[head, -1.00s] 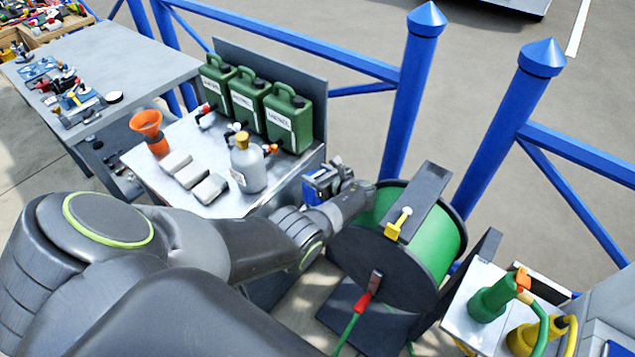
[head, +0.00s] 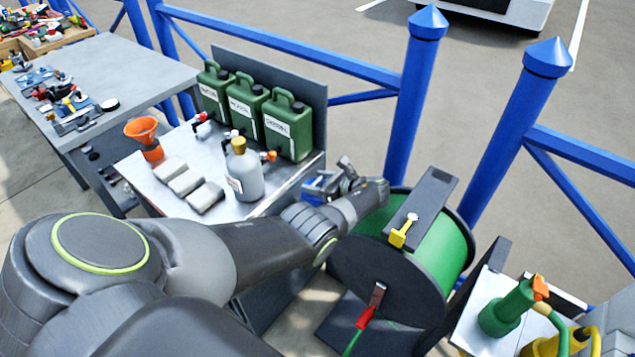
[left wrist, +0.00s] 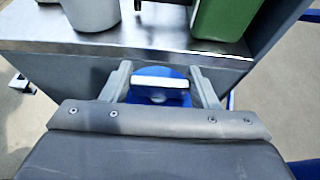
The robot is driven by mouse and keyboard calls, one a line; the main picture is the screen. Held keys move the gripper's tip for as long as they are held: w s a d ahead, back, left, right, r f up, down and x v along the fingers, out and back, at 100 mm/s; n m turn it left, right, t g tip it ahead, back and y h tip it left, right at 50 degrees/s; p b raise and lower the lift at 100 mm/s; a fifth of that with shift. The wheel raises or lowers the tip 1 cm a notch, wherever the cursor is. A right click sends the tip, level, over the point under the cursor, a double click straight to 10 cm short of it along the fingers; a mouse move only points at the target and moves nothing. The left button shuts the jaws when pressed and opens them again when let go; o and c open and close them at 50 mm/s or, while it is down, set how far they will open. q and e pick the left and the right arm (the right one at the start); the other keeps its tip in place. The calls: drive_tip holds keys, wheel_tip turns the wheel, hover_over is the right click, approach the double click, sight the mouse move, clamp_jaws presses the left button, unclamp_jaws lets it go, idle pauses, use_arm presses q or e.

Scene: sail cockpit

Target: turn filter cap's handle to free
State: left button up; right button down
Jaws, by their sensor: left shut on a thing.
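The filter cap is a blue round part (left wrist: 157,100) with a pale bar handle (left wrist: 160,83) across it, low on the front of the metal bench. In the left wrist view the handle lies crosswise between the two grey fingers of my left gripper (left wrist: 162,82). The left gripper is shut on the handle. In the head view the blue filter (head: 318,187) shows beside the bench's right end, with my left gripper (head: 338,183) at it. The fingers and wrist hide most of the cap there. My right gripper is not in view.
The metal bench (head: 157,194) bears green canisters (head: 289,128), a grey bottle (head: 246,178) and an orange funnel (head: 142,130). A green hose reel (head: 440,245) stands close to the right of my left wrist. Blue railing posts (head: 415,95) stand behind.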

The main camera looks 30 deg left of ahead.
sight(317, 182)
use_arm(q)
drive_tip(key=o, duration=1)
drive_tip(key=shift+r, duration=0.1)
wheel_tip(317, 182, up, 8)
drive_tip(key=p, duration=0.4)
drive_tip(key=shift+r, duration=0.95)
